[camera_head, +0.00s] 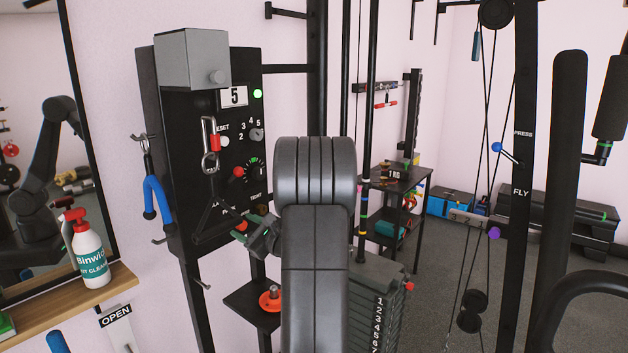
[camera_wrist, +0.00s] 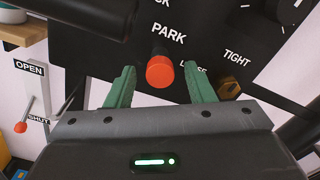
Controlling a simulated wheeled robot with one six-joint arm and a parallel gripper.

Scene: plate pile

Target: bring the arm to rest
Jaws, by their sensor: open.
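My gripper (camera_wrist: 159,70) is open, with its two green fingers pointing at the black control panel (camera_head: 167,170). In the wrist view a red-capped knob (camera_wrist: 160,73) below the word PARK shows between the fingertips, with a gap on each side; I cannot tell how deep it sits between them. In the head view my gripper (camera_head: 243,236) is at the lower right of the panel, partly hidden by my dark arm (camera_head: 315,250), which reaches forward through the middle of the picture.
A shelf with a spray bottle (camera_head: 89,250) is at left. A weight stack (camera_head: 380,300) stands right of my arm. Open floor (camera_head: 440,290) lies beyond.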

